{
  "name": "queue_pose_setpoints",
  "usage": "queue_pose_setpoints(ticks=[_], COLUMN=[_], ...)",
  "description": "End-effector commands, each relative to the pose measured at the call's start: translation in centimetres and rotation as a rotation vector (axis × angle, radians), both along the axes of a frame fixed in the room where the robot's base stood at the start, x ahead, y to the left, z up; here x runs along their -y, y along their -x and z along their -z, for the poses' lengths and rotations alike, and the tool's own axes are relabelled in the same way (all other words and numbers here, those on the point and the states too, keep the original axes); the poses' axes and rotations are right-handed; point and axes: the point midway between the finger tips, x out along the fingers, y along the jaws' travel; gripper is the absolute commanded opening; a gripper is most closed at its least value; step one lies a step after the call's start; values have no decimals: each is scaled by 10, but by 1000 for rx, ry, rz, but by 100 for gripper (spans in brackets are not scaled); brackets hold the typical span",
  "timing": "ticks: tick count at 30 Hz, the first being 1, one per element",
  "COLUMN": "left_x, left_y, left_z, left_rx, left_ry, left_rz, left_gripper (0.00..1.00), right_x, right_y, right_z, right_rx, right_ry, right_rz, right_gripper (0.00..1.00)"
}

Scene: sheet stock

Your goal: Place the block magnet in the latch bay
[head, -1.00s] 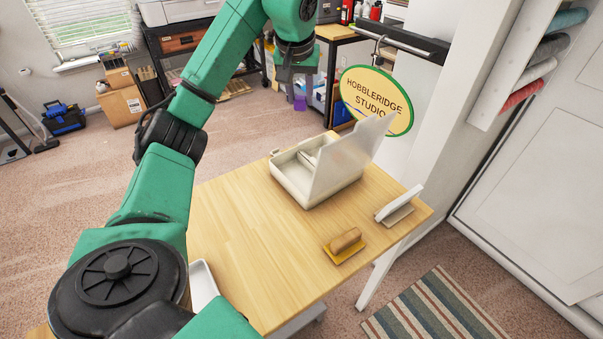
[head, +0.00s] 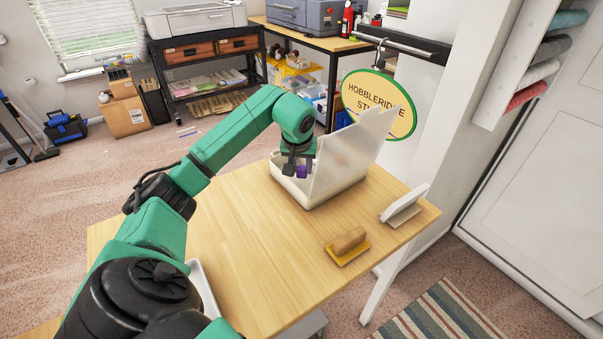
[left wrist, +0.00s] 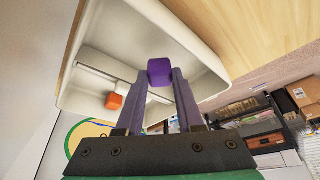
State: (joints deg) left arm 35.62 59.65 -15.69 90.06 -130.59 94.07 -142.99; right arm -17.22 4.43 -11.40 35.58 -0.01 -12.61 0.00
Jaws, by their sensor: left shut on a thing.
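The open white case (head: 325,201) stands on the wooden table, its translucent lid (head: 345,152) raised. My left gripper (head: 296,170) points down into the case behind the lid. It is shut on a small purple block (head: 303,171), which I take to be the block magnet. In the left wrist view the purple block (left wrist: 159,71) is between the fingertips, over the case's interior. A thin divider (left wrist: 98,72) crosses the inside. An orange block (left wrist: 115,101) sits in the case by the divider. I cannot tell whether the purple block touches the floor. The right gripper is out of view.
A wooden-handled block (head: 348,244) and a white tilted piece on a stand (head: 404,205) are right of the case. A white tray (head: 203,285) lies at the table's near left. An oval sign (head: 385,100) hangs behind the lid. The table's middle is clear.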

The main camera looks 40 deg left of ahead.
Motion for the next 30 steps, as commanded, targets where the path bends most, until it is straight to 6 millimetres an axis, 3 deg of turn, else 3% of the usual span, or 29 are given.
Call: queue_pose_setpoints(ticks=[4,13,14,15,16,25,30], left_x=[1,0,0,0,0,0,4], left_y=[0,0,0,0,0,0,6], left_z=[22,25,24,24,24,22,1], left_rx=[-1,-1,-1,-1,-1,-1,5], left_ry=[2,0,0,0,0,1,-3], left_rz=[1,1,1,1,1,1,1], left_gripper=[0,0,48,63,66,66,66], right_x=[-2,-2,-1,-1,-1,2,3], right_y=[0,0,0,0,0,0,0], right_z=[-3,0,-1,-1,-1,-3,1], right_rx=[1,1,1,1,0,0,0], right_ry=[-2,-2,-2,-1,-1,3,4], right_rz=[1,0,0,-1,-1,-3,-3], right_gripper=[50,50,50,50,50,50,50])
